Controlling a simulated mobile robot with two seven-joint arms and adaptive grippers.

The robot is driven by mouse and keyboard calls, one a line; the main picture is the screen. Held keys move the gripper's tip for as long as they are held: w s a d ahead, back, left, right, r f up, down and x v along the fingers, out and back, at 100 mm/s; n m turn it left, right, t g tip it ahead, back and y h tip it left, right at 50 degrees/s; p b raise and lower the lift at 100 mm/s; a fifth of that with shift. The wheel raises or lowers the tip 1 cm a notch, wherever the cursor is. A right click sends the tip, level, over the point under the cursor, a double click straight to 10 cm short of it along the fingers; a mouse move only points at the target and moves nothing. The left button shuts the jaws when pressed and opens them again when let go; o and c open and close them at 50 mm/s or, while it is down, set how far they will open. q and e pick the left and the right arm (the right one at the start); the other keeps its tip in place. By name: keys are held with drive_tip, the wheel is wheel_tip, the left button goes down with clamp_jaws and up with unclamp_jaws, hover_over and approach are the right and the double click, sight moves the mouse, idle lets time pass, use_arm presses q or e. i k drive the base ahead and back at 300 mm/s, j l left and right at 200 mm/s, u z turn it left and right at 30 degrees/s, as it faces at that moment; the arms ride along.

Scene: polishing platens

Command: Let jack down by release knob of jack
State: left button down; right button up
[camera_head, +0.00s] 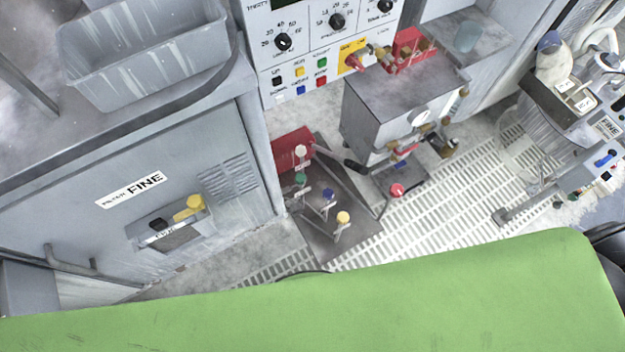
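Neither of my grippers is in view. No part is plainly labelled as the jack. Low on the floor at centre, a red knob (397,189) shows beside a dark bent bar, below a grey box-shaped unit (385,110). I cannot tell for sure whether it is the release knob of the jack. To its left, a dark plate (350,240) carries upright levers with white (300,151), green (300,178), blue (328,194) and yellow (343,217) knobs. A red block (291,147) stands behind them.
A grey cabinet (80,235) marked FINE with a yellow handle (188,208) stands at left, under a grey tray (150,60). A control panel (320,45) with dials and coloured buttons is behind. Pale slatted floor (440,215) is open right of the plate. Bench equipment (580,95) stands at right.

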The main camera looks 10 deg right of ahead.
sight(396, 190)
drive_tip(key=z, duration=1.25)
